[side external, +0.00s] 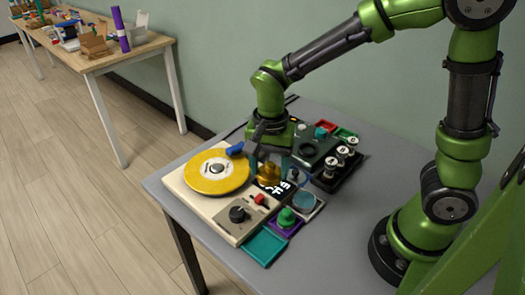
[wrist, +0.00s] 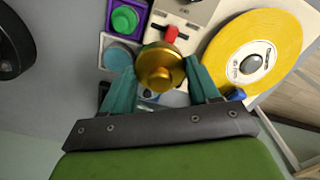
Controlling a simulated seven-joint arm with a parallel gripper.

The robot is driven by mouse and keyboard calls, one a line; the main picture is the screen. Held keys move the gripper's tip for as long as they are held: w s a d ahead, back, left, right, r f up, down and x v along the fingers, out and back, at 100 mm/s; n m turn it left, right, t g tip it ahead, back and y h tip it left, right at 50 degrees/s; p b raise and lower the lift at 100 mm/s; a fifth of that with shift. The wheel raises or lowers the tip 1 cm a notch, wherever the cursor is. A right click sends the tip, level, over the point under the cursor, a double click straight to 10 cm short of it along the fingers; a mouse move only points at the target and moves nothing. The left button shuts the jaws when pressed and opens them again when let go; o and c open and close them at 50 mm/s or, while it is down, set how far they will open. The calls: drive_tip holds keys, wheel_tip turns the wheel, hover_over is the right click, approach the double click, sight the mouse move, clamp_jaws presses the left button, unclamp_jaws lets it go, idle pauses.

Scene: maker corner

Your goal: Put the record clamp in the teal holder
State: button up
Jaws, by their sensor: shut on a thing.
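The record clamp is a round gold piece (side external: 267,173), also seen in the wrist view (wrist: 160,68). My gripper (side external: 266,168) is shut on it, with one teal finger on each side in the wrist view (wrist: 160,82). The clamp is held above the table beside the turntable's right edge; its underside is hidden. The teal holder (side external: 264,247) is a shallow, empty square tray at the table's front edge, in front of the purple tray. I cannot make it out in the wrist view.
The cream turntable (side external: 207,207) carries a yellow record (side external: 216,184), a black knob and a red lever (side external: 261,199). A black rack (side external: 338,172) holds several silver-topped pieces.

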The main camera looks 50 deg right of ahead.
drive_tip(key=s+a+f+n, duration=0.2)
drive_tip(key=s+a+n, duration=0.45)
drive_tip(key=a, duration=0.25)
drive_tip(key=shift+n, duration=0.25)
drive_tip(key=shift+a+f, duration=0.2)
drive_tip(key=shift+f, duration=3.1)
drive_tip(key=shift+f, duration=0.55)
drive_tip(key=o, duration=1.3)
drive_tip(key=shift+r, duration=0.1)
wheel_tip(320, 180, up, 7)
